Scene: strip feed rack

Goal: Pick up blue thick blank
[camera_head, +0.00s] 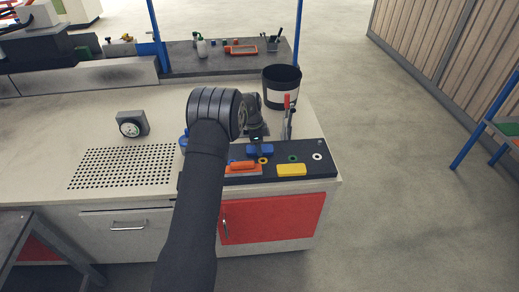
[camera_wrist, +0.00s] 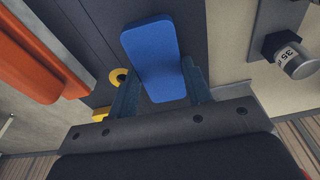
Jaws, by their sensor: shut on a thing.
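The blue thick blank (camera_head: 262,149) is a rounded blue block over the back of the dark rack (camera_head: 318,168), behind an orange blank (camera_head: 245,171). My gripper (camera_head: 257,151) is above it, pointing down. In the wrist view, my gripper (camera_wrist: 160,82) has a finger on each side of the blue blank (camera_wrist: 152,55) and is shut on it. The far end of the blank reaches past the fingertips. I cannot tell whether it touches the rack.
A yellow blank (camera_head: 291,170) lies on the rack's front. Yellow (camera_head: 263,161), green (camera_head: 293,159) and white (camera_head: 317,156) rings mark the rack. A black bin (camera_head: 282,88) and a red-handled tool (camera_head: 287,103) stand behind. A perforated plate (camera_head: 125,167) and a gauge (camera_head: 131,126) are left.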

